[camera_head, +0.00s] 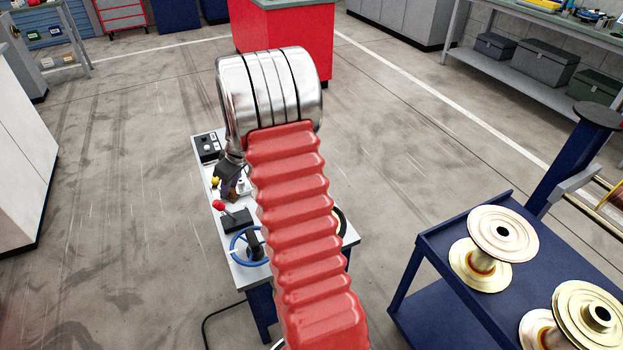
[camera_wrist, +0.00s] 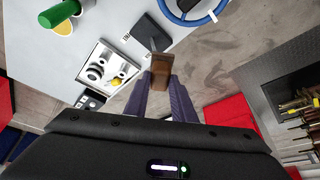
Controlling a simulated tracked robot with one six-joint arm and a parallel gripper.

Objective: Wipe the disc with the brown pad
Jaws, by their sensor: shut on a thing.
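My gripper (camera_wrist: 161,88) is shut on the brown pad (camera_wrist: 162,68), a small block held between the tips of its two fingers. In the wrist view the pad is over the edge of the grey workbench top (camera_wrist: 110,30), close to a black box (camera_wrist: 148,38). In the head view my arm covers much of the bench (camera_head: 210,175), and the gripper (camera_head: 231,180) shows only in part to the left of the arm. A dark round edge (camera_head: 342,222) shows right of the arm; I cannot tell whether it is the disc. No disc shows clearly in the wrist view.
The bench carries a blue handwheel (camera_head: 236,246), a red-knobbed lever (camera_head: 219,205) and a black control box (camera_head: 207,147). A blue cart (camera_head: 440,300) with brass spools (camera_head: 503,234) stands at right. A red cabinet (camera_head: 310,50) is behind. Open floor lies left.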

